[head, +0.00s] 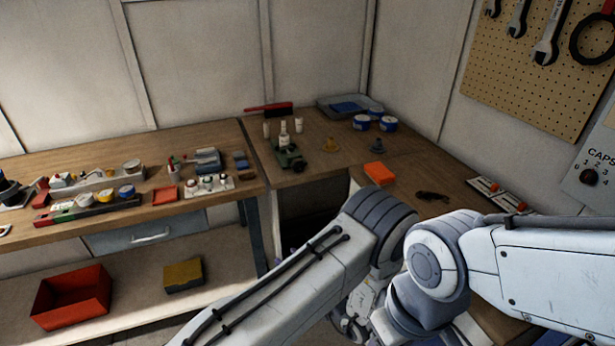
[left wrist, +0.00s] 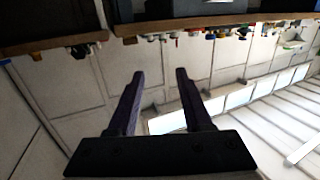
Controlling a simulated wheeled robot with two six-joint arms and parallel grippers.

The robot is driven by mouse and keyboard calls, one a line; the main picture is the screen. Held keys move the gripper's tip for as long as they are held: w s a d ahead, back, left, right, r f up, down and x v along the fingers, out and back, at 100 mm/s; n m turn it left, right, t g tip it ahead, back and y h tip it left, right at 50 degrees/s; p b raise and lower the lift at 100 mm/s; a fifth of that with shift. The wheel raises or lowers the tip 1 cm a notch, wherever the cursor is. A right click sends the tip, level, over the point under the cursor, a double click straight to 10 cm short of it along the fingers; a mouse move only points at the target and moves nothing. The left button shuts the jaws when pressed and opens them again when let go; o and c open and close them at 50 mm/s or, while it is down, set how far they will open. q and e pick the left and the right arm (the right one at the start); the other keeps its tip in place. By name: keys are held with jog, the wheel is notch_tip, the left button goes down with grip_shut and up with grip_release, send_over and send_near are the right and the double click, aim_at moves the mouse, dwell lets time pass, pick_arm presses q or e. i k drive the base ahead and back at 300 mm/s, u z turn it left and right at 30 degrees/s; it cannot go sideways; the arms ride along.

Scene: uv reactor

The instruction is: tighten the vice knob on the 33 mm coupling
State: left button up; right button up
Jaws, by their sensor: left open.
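A small green vice (head: 289,160) stands on the corner bench in the head view. A white upright piece (head: 284,138), perhaps the coupling, is at the vice. I cannot make out the knob at this size. My left gripper (left wrist: 160,73) is open in the left wrist view, with nothing between its two dark fingers. That view is upside down and the fingers point at the walls and ceiling, away from the vice. In the head view my arms cover the lower right, and I cannot make out the fingers there. My right gripper does not show.
The left bench holds several small parts, a red tray (head: 165,195) and bottles. Blue tins (head: 388,124), an orange block (head: 379,173) and a red-handled brush (head: 268,107) lie around the vice. A red bin (head: 71,297) sits on the lower shelf. Tools hang on a pegboard (head: 540,90).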

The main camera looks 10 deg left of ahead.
aim_at(297, 164)
jog(key=k, duration=0.3)
jog(key=u, duration=2.4)
jog(key=i, duration=1.45)
jog(key=z, duration=3.2)
jog(key=i, duration=1.15)
jog(key=u, duration=0.2)
